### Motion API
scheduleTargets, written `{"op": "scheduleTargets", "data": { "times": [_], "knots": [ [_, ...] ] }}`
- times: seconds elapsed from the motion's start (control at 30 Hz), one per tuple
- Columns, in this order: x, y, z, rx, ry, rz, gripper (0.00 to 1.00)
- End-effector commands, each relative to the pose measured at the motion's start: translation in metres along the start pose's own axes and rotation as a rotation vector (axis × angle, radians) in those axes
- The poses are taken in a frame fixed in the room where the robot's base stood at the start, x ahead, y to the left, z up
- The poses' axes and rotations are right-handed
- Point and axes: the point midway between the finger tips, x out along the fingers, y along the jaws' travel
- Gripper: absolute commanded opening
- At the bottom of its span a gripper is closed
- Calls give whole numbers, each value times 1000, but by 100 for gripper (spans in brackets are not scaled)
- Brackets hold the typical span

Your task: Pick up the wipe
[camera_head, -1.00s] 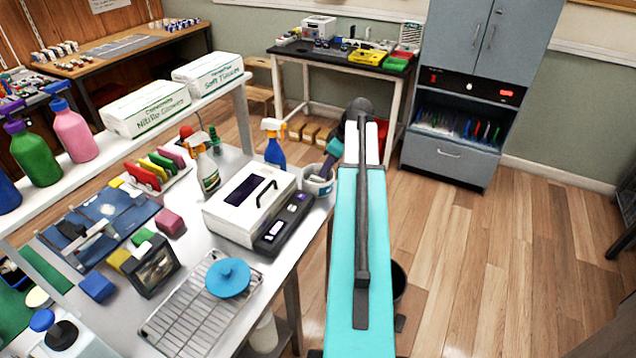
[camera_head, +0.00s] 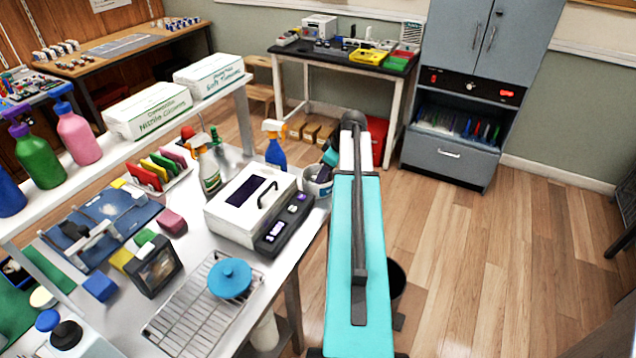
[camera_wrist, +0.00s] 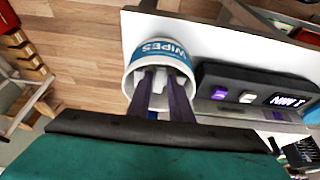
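The wipes tub (camera_wrist: 160,50) is white with a blue "WIPES" label. It also shows in the head view (camera_head: 318,188), at the right end of the white table, partly hidden by my arm. My gripper (camera_wrist: 161,76) points into the tub's mouth, its two dark fingers apart. A white wipe (camera_wrist: 159,84) shows between the fingers inside the tub; I cannot tell whether they touch it. In the head view my gripper (camera_head: 330,158) is small and mostly hidden at the tub.
A white device (camera_head: 250,205) with a dark control panel (camera_head: 284,223) stands just left of the tub. A blue spray bottle (camera_head: 275,150) stands behind it. A wire rack (camera_head: 195,312) with a blue round lid (camera_head: 230,278) is nearer. Open floor lies to the right.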

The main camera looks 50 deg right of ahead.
Motion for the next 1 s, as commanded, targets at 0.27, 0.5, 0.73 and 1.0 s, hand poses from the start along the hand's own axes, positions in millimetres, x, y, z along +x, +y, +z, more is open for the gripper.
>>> {"op": "scheduleTargets", "data": {
  "times": [0.27,0.5,0.73,1.0],
  "knots": [
    [22,0,-1,0,0,-1,19],
    [25,0,0,0,0,0,19],
    [25,0,0,1,0,0,19],
    [25,1,0,1,0,0,4]
  ]
}}
